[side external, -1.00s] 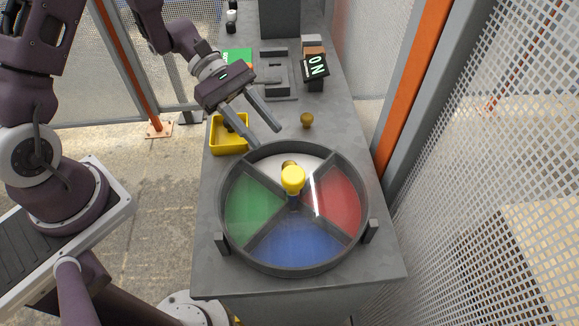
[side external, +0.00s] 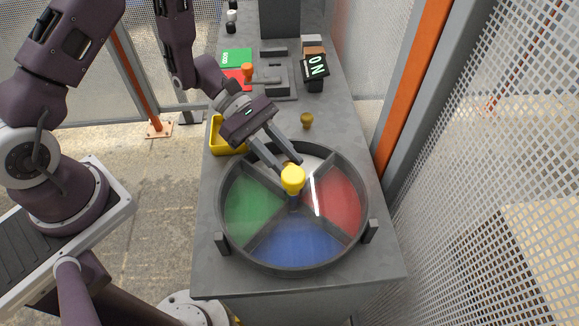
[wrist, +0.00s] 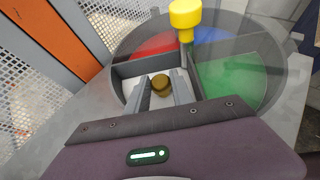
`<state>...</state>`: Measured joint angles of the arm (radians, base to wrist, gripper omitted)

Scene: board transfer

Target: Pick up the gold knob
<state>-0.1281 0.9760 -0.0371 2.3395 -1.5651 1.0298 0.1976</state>
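A gold knob (wrist: 160,83) lies in the white compartment (wrist: 130,71) of a round divided tray (side external: 222,232). It shows between the fingertips of my gripper (wrist: 161,90) in the wrist view. My gripper (side external: 287,163) is open and reaches down into that compartment, one finger on each side of the knob; I cannot tell whether they touch it. In the side view my fingers and the tall yellow knob mostly hide this gold knob. A second gold knob (side external: 306,120) stands on the grey table (side external: 340,130) behind the tray.
The yellow knob (side external: 293,178) rises at the tray's centre, close to my fingers; it also shows in the wrist view (wrist: 185,14). Dividers separate the green, blue, red and white compartments. A yellow bin (side external: 226,148) and an ON block (side external: 314,68) stand farther back.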

